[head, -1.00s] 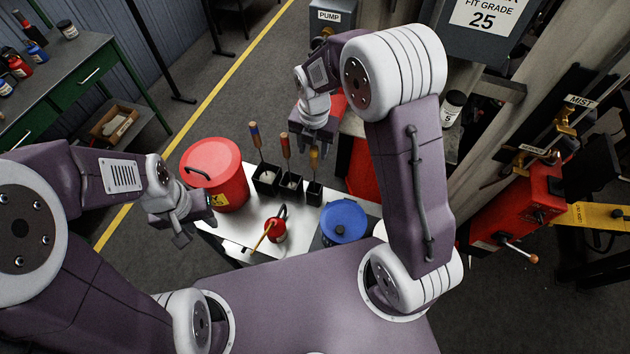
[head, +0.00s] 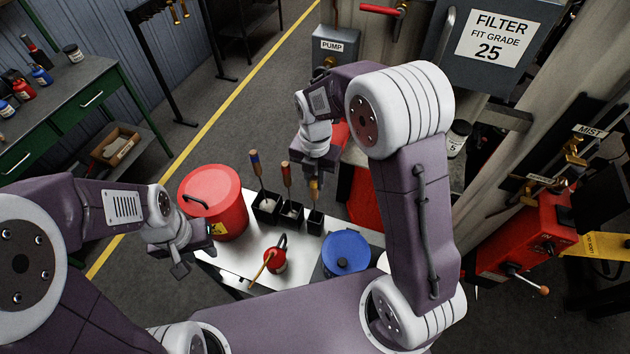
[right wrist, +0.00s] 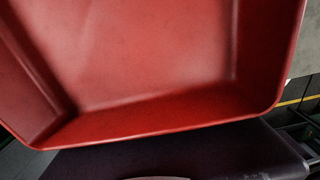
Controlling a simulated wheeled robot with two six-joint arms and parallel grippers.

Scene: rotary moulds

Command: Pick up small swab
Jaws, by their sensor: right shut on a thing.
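Three swabs stand upright in black holders on the light cart top. The right-hand one, in the smallest holder (head: 315,220), is the small swab (head: 314,195), with an orange-brown handle. My right gripper (head: 316,182) is above that holder, shut on the handle's upper part, and hides its top. The middle swab (head: 286,178) has a red and tan handle, and the left swab (head: 255,165) a blue and tan one. My left gripper (head: 192,258) is open and empty beside the red drum. The right wrist view shows no fingers and no swab.
A red lidded drum (head: 215,203) stands left of the holders. A small red can (head: 275,260) and a blue lidded pot (head: 346,251) stand in front. A red tray (right wrist: 150,60) fills most of the right wrist view.

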